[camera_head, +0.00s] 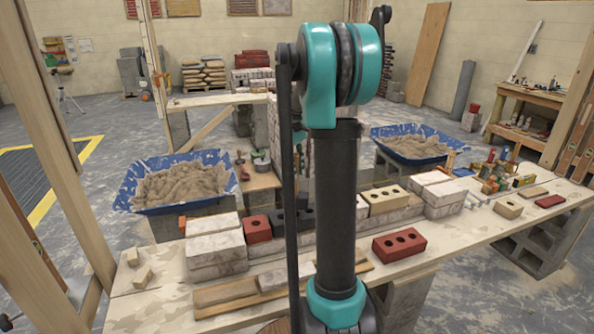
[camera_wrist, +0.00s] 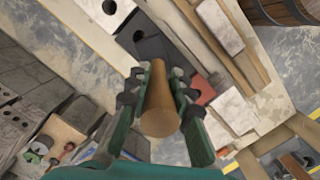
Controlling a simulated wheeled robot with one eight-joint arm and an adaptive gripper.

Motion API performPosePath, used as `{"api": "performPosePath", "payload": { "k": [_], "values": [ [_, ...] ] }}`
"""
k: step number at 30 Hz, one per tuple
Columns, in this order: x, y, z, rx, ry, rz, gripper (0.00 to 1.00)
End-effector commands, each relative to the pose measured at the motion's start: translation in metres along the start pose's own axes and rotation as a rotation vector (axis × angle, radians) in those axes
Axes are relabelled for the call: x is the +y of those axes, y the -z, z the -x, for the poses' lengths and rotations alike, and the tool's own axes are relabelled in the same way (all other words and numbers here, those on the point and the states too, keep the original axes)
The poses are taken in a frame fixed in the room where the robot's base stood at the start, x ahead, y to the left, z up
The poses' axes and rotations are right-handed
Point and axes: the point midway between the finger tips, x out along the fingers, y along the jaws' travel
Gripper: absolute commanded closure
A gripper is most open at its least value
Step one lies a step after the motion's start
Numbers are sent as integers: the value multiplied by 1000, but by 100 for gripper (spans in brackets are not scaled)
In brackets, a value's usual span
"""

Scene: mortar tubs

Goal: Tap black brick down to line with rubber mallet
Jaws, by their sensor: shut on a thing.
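In the wrist view a dark block with a round hole, which looks like the black brick (camera_wrist: 150,44), lies ahead of my gripper. My gripper (camera_wrist: 158,82) is shut around a wooden handle, the rubber mallet (camera_wrist: 160,118), whose end points toward the camera. The mallet's head is not clearly visible. I cannot tell whether mallet and brick touch.
The bench (camera_head: 465,236) carries the brick row, a loose red brick (camera_head: 399,244) and wooden boards (camera_head: 225,293). Blue tubs (camera_head: 137,184) of mortar stand behind. A timber post (camera_head: 60,130) rises at left. Tools (camera_head: 500,172) lie on the bench at right.

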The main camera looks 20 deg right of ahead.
Motion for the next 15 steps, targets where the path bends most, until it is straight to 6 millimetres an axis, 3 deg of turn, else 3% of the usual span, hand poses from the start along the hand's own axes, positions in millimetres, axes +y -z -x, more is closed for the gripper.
{"api": "performPosePath", "payload": {
  "k": [4,9,15],
  "values": [
    [0,1,-7,0,0,0,100],
    [0,5,-37,0,0,0,100],
    [0,2,-20,0,0,0,100]
  ]
}}
